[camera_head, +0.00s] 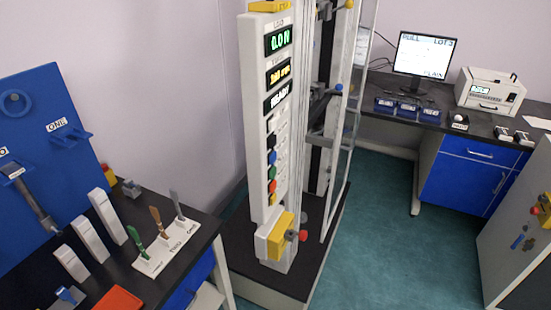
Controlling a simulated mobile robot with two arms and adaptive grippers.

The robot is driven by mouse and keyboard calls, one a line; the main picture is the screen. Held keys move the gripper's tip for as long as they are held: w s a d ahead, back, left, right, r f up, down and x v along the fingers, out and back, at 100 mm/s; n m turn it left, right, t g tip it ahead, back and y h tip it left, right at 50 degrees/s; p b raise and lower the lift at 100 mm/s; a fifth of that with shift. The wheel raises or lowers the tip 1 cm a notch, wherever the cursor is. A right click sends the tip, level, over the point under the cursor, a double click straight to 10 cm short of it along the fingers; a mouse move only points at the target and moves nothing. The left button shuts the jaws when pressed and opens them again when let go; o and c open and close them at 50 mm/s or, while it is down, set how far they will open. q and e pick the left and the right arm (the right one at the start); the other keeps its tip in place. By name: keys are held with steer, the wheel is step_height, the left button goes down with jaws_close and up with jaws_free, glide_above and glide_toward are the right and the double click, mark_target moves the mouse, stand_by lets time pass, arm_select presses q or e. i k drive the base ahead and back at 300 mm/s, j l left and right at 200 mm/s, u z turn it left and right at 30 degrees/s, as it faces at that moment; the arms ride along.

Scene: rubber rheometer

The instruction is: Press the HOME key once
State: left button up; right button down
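A tall white control column (262,150) stands in the middle of the head view. Its upper face has lit displays, the top one (278,40) in green reading about 0.0 N. The key labels are too small to read, so I cannot tell which is HOME. Neither of my grippers is in view.
A yellow block (279,236) with a red knob juts from the column's foot. A black bench (150,215) with upright tools and a red tray (118,300) is at left. A desk with a monitor (424,55) is at back right; a grey cabinet (510,245) is at right. Green floor (385,260) is clear between.

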mark_target(273, 157)
steer(key=l+u, duration=1.05)
steer(key=l, duration=0.6)
steer(key=k+l+u, duration=0.1)
steer(key=l, duration=0.35)
steer(key=k+l, duration=0.15)
steer(key=l, duration=0.3)
steer(key=k+l, duration=0.1)
steer(key=l, duration=0.35)
steer(key=i+u, duration=0.05)
